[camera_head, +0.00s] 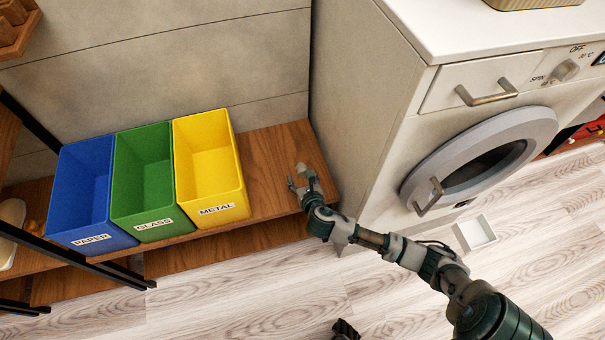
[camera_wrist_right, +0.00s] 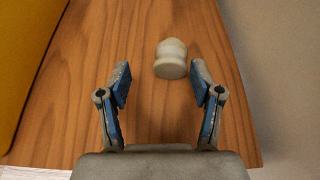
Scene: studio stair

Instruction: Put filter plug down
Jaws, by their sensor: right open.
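The filter plug (camera_wrist_right: 171,58), a small cream rounded piece with a wider base, stands on the brown wooden shelf in the right wrist view. My right gripper (camera_wrist_right: 160,82) is open, with its two blue-grey fingers apart. The plug lies just beyond the fingertips, between their lines, and no finger appears to touch it. In the head view my right gripper (camera_head: 301,184) is over the right end of the wooden shelf (camera_head: 268,165), beside the yellow bin. The plug cannot be made out clearly there.
Blue paper (camera_head: 82,190), green glass (camera_head: 142,180) and yellow metal (camera_head: 210,165) bins stand on the shelf, left of my right gripper. A washing machine (camera_head: 370,110) with a round door stands close to the right. A small white tray (camera_head: 476,232) lies on the floor.

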